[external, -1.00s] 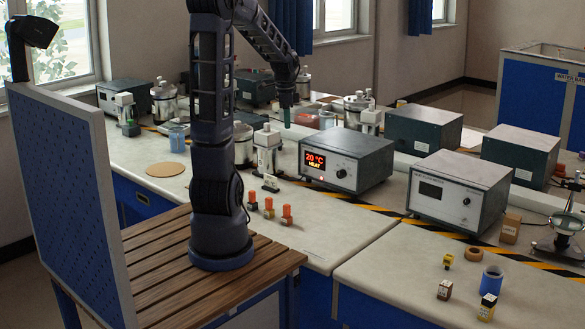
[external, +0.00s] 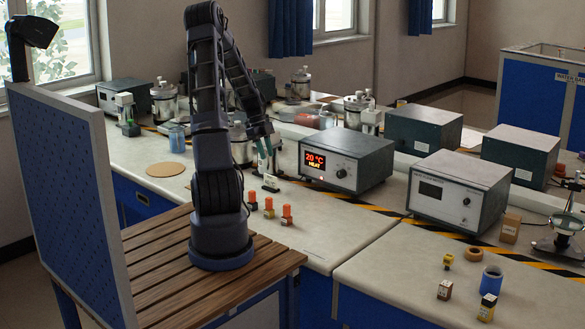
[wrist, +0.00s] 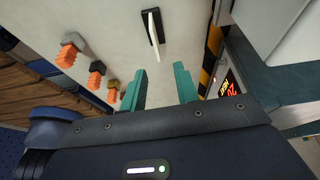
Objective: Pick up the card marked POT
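A small white card (external: 270,181) stands upright in a dark holder on the bench, in front of the heater box; its lettering is too small to read. In the wrist view the card (wrist: 154,36) shows nearly edge-on in its black holder (wrist: 150,15), ahead of my fingers. My gripper (external: 267,152) is above and a little behind the card in the external view. In the wrist view my gripper (wrist: 160,84) has its two teal fingers wide apart, with nothing between them.
Several orange-topped pieces (external: 269,207) stand on the bench beside the card; they also show in the wrist view (wrist: 96,78). The heater box (external: 345,160) with a lit display is close on the right. A cork disc (external: 165,169) lies left.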

